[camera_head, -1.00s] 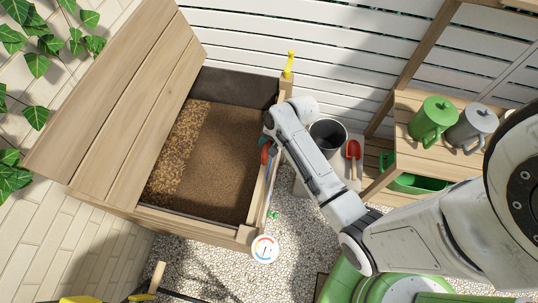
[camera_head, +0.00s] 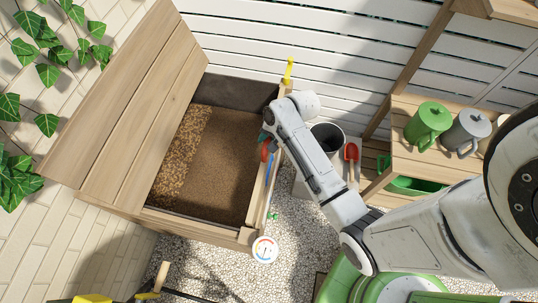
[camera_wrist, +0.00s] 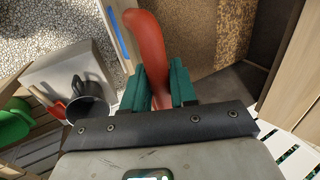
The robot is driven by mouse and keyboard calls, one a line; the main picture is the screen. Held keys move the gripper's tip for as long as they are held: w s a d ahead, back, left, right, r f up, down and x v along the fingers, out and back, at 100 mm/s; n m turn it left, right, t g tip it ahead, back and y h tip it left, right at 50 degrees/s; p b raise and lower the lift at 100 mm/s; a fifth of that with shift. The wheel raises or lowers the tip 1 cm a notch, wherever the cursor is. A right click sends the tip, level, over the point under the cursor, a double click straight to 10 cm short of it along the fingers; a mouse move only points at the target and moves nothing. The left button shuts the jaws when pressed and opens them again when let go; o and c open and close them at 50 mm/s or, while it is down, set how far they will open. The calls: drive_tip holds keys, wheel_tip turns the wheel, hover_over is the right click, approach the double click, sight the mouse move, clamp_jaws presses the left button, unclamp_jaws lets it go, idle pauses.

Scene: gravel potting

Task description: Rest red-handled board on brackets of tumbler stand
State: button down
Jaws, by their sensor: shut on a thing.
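My gripper (camera_wrist: 157,88) has teal fingers shut on a curved red handle (camera_wrist: 150,40), which sticks up past the fingertips in the wrist view. In the head view the red handle (camera_head: 265,151) shows as a small patch at the right wall of an open wooden box (camera_head: 195,228), over the box's inner edge. My wrist hides much of the gripper there. A board joined to the handle cannot be made out in either view. I cannot make out a tumbler stand or its brackets for certain.
The box holds brown soil (camera_head: 215,165), and its plank lid (camera_head: 125,110) is raised at the left. A dark bucket (camera_head: 327,138) and red trowel (camera_head: 351,155) are right of my wrist. A shelf (camera_head: 400,150) holds a green can (camera_head: 428,124) and a grey can (camera_head: 467,132).

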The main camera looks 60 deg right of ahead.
drive_tip(key=shift+r, duration=1.8)
